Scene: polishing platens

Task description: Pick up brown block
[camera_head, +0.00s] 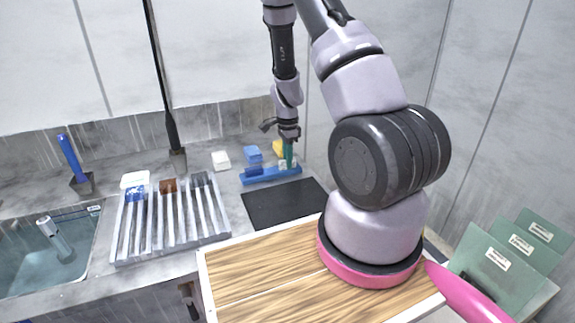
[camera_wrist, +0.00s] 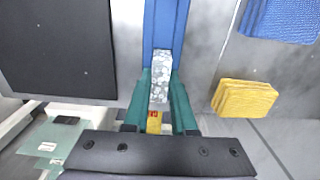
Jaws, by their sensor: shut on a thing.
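A brown block (camera_head: 168,186) lies at the top end of the grey slatted rack (camera_head: 128,253), between a blue block and a dark grey block. My gripper (camera_head: 288,154) is well to the right of it, pointing down at a blue tray (camera_head: 258,178). In the wrist view my gripper's teal fingers (camera_wrist: 161,92) are shut on a speckled grey-white block (camera_wrist: 160,72). The block is at the blue tray, which also shows in the wrist view (camera_wrist: 163,22); whether it touches the tray I cannot tell. A small yellow and red piece shows between the fingers, nearer the palm.
A black mat (camera_head: 285,203) lies in front of the tray. Blue (camera_head: 253,155), white (camera_head: 221,160) and yellow (camera_wrist: 244,98) sponge-like blocks are near the tray. A sink (camera_head: 40,262) is at left, a wooden board (camera_head: 270,272) in front, and green panels (camera_head: 497,258) at right.

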